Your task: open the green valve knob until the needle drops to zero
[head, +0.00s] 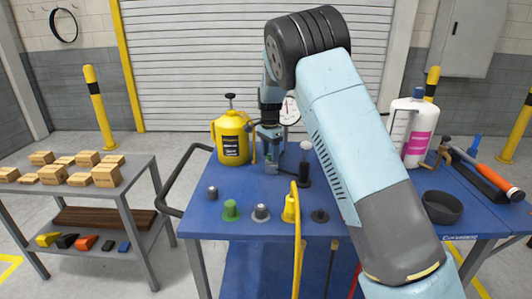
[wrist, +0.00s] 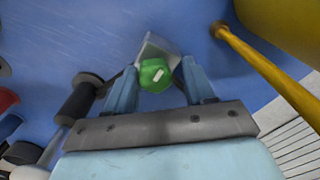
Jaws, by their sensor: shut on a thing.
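The green valve knob (wrist: 155,74) has a white mark on its top and sits on a grey block (wrist: 158,45) in the wrist view. My gripper (wrist: 159,82) is shut on this knob, one finger on each side. A white round gauge (head: 290,109) shows just behind, partly covered by my arm. Its needle is too small to read.
A yellow jug (head: 231,140) stands close left of my gripper, a dark post with a light ball (head: 304,170) close right. A white bottle (head: 408,130) and black bowl (head: 441,207) are further right.

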